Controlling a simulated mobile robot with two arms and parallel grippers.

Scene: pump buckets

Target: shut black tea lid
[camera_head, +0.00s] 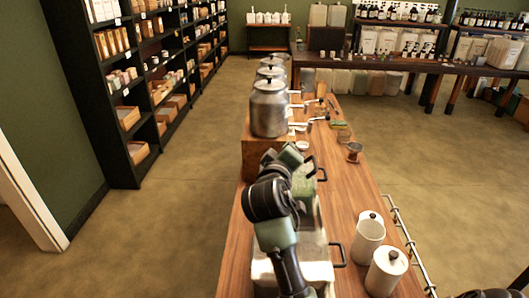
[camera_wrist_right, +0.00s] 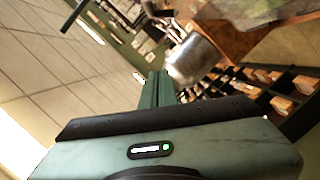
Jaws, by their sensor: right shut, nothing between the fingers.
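No label naming black tea is readable, so I cannot tell which lid is the black tea one. A white canister (camera_head: 367,243) near the table's right edge has a pale round lid (camera_head: 371,216) at its top; I cannot tell if it is fully seated. A pale container with a black side handle (camera_head: 338,255) stands partly hidden under my arm. My left gripper is not in view.
Steel urns (camera_head: 269,108) stand in a row on a wooden block (camera_head: 255,147). A second white canister (camera_head: 386,272) has its knobbed lid on. Small cups and tools lie beyond. A metal rail (camera_head: 405,240) runs along the table's right edge. Bare wood shows right of centre.

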